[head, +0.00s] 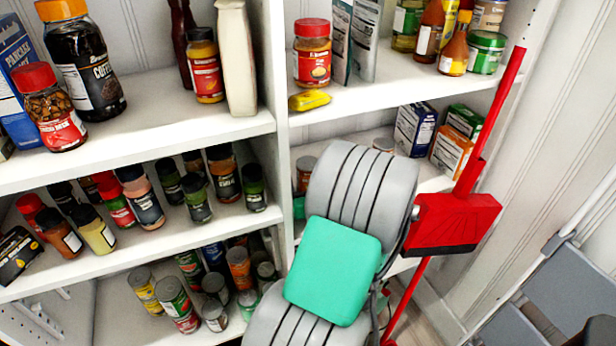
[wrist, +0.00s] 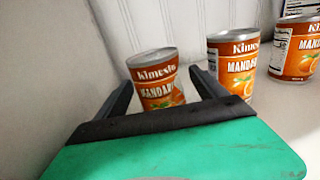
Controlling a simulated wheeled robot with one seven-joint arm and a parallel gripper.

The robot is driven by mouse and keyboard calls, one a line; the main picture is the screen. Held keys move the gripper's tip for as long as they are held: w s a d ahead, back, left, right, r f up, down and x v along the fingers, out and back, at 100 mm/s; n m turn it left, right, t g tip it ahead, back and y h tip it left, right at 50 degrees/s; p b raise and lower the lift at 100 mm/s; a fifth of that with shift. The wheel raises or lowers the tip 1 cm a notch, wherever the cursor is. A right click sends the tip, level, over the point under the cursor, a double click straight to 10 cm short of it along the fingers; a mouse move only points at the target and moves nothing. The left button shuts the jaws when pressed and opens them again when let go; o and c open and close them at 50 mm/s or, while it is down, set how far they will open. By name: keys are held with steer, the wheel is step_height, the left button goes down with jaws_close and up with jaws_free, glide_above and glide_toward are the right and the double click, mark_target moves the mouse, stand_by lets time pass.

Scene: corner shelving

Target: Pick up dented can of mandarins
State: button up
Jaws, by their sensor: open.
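In the wrist view an orange-labelled mandarin can (wrist: 157,72) with a grey metal top stands on the white shelf, close to the wall at left. Its side looks uneven and narrows downward, as if dented. My gripper (wrist: 164,86) is open, with one dark finger on each side of this can. I cannot tell whether either finger touches it. The can's lower part is hidden behind the dark bar of my gripper. In the head view my arm reaches toward the lower shelves and hides the gripper and this can.
A second mandarin can (wrist: 235,62) stands to the right of the fingers, and a third (wrist: 296,47) farther right. Shelves at left hold jars and several cans (head: 177,303).

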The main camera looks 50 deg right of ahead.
jaws_close()
stand_by(0.8)
